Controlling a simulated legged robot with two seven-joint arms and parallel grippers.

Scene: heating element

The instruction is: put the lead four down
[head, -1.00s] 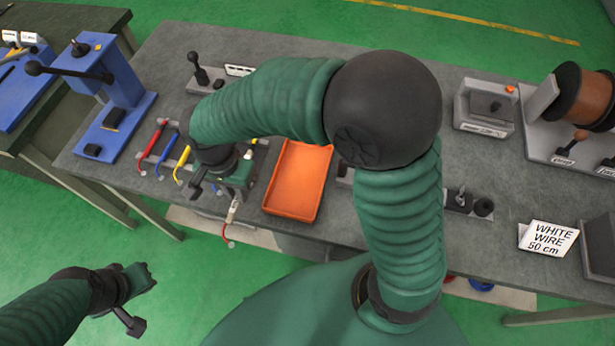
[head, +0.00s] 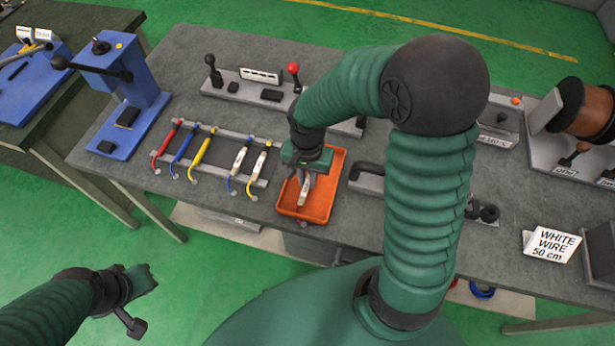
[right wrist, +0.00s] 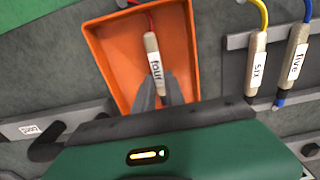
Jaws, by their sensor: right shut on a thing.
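Lead four has a pale sleeve marked "four" (right wrist: 153,62) with a red wire at its far end. My right gripper (head: 305,186) is shut on the sleeve; its dark fingers also show in the right wrist view (right wrist: 160,95). The gripper and lead are over the orange tray (head: 327,210), within its outline. I cannot tell whether the lead touches the tray floor. The tray also shows in the right wrist view (right wrist: 108,60). My left gripper (head: 143,283) is off the table at the lower left; its fingers are too unclear to judge.
A rack (head: 222,136) left of the tray holds red, blue and yellow leads, plus leads six (right wrist: 257,65) and five (right wrist: 293,58). A blue press (head: 125,80) stands farther left. A grey block with a black handle (head: 366,178) is close right of the tray.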

